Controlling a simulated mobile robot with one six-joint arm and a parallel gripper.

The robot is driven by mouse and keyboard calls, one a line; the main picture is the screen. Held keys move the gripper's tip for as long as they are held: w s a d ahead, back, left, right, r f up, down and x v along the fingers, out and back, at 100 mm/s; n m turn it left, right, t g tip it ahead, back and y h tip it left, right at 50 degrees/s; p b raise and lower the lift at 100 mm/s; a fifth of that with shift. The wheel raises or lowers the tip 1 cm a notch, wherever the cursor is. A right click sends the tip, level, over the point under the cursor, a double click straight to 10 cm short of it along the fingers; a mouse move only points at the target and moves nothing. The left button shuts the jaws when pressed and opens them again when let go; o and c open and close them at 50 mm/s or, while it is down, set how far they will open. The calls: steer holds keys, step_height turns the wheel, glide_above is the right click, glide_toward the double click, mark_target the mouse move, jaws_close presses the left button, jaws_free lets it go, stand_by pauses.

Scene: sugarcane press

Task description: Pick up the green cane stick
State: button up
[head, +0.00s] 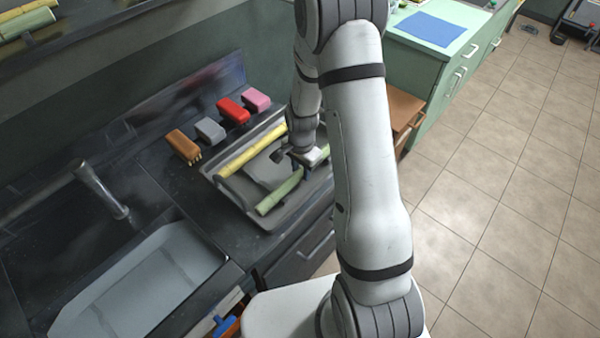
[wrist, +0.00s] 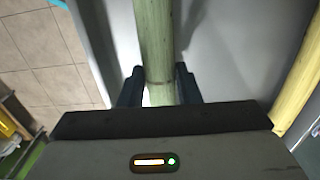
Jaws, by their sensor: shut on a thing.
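The green cane stick (head: 279,193) lies in a grey tray (head: 225,187) on the dark counter, along the tray's near right side. My gripper (head: 299,168) is over the stick's far part. In the wrist view the green stick (wrist: 155,45) runs between the two dark fingers of my gripper (wrist: 160,86), which are shut on it. A yellow cane stick (head: 250,150) lies along the tray's far side and shows at the right in the wrist view (wrist: 301,85). My arm hides the tray's right end.
Brown (head: 183,146), grey (head: 210,130), red (head: 232,111) and pink (head: 256,99) brush-like blocks stand in a row behind the tray. A sink (head: 150,275) with a faucet (head: 100,188) is at left. A green cabinet (head: 440,60) stands beyond my arm.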

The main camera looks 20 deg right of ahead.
jaws_close()
